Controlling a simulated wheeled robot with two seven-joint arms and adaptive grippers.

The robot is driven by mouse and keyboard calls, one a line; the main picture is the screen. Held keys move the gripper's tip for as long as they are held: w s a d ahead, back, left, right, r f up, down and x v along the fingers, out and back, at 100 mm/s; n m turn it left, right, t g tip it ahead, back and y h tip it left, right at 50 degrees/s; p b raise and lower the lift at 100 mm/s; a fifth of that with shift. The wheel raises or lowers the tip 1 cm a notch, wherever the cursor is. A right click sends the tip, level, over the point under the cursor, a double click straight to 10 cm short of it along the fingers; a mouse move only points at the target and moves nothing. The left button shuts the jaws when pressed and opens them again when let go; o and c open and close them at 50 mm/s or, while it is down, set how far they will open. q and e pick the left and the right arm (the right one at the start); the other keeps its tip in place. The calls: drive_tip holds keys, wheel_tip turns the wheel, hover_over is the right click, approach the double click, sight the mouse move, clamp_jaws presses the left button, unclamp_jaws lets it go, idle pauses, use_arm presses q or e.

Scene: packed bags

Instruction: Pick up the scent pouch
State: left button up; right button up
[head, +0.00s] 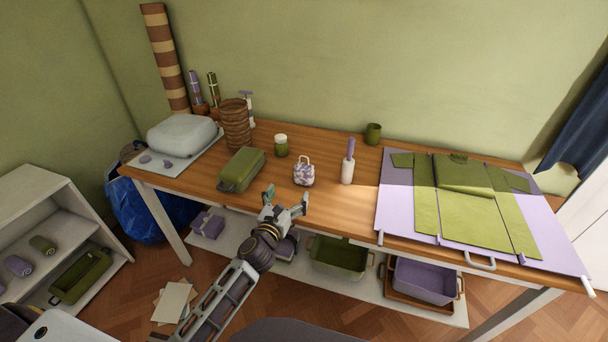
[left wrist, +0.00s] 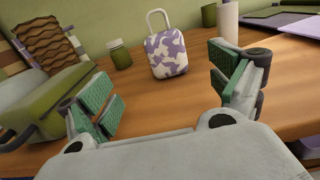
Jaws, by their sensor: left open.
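The scent pouch looks to be the small purple-and-white patterned bag (head: 304,174) with a pale loop handle, standing upright on the wooden table. It also shows in the left wrist view (left wrist: 167,55), ahead of the fingers and between them. My left gripper (head: 287,200) is open and empty at the table's front edge, just short of the pouch and apart from it. Its green-padded fingers also show in the left wrist view (left wrist: 167,95), spread wide. My right gripper is not in view.
A green case (head: 241,169) lies left of the pouch. A folding board with a green garment (head: 398,207) covers the table's right side. Bare wood surrounds the pouch.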

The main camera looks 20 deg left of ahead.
sight(300, 174)
use_arm(q)
drive_tip(key=shift+w+d, duration=0.15)
drive_tip(key=shift+w, duration=4.1)
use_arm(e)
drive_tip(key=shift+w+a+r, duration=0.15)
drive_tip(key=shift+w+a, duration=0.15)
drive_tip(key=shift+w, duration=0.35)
use_arm(q)
drive_tip(key=shift+w, duration=0.15)
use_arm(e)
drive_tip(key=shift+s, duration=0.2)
